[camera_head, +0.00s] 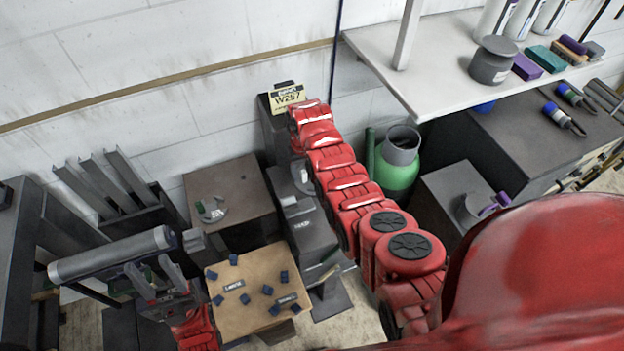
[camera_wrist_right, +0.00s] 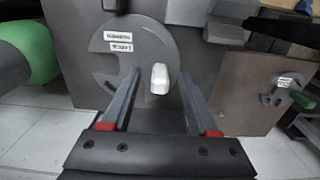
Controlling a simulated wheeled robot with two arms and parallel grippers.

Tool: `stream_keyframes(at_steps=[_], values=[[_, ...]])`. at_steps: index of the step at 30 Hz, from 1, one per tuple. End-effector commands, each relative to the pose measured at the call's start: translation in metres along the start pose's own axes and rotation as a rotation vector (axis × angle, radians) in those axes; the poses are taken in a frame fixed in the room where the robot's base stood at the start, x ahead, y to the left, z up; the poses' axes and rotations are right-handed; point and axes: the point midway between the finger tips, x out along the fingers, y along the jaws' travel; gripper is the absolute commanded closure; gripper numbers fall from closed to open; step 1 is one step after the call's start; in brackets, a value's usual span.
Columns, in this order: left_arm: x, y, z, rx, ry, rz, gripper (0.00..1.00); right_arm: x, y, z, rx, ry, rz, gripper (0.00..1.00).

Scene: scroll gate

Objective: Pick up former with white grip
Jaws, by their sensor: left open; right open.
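The former with the white grip is a grey round plate (camera_wrist_right: 135,45) with two white labels, on a dark box in the right wrist view. Its white grip (camera_wrist_right: 160,78) stands up between the fingers of my right gripper (camera_wrist_right: 158,75). The gripper is open, and I cannot tell whether a finger touches the grip. In the head view, part of this former (camera_head: 303,178) shows beside my red right arm; the right jaws cannot be made out there. My left gripper (camera_head: 155,270) is open and empty, left of a brown board.
Another former with a green grip (camera_head: 212,211) lies on a brown box to the left. The brown board (camera_head: 258,270) holds several small blue pieces. A green cylinder (camera_head: 398,172) stands right of my right arm. A white shelf (camera_head: 440,75) overhangs at upper right.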

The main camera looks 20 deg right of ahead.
Motion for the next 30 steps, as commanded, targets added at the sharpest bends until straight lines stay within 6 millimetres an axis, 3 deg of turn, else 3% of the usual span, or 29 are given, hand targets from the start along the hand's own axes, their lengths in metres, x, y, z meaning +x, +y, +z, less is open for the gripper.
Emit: stream_keyframes(at_steps=[1, 9, 11, 30], values=[[-0.0001, 0.0, 0.0, 0.0, 0.0, 0.0, 0.5, 0.0001, 0.0, 0.0, 0.0, 0.0, 0.0, 0.44], [-0.0001, 0.0, 0.0, 0.0, 0.0, 0.0, 0.5, 0.0, 0.0001, 0.0002, 0.0, -0.001, 0.0, 0.92], [-0.0001, 0.0, 0.0, 0.0, 0.0, 0.0, 0.5, -0.0001, 0.0001, 0.0001, 0.0, -0.001, 0.0, 1.0], [-0.0001, 0.0, 0.0001, 0.0, 0.0, 0.0, 0.5, 0.0, 0.0001, 0.0003, 0.0, -0.001, 0.0, 1.0]])
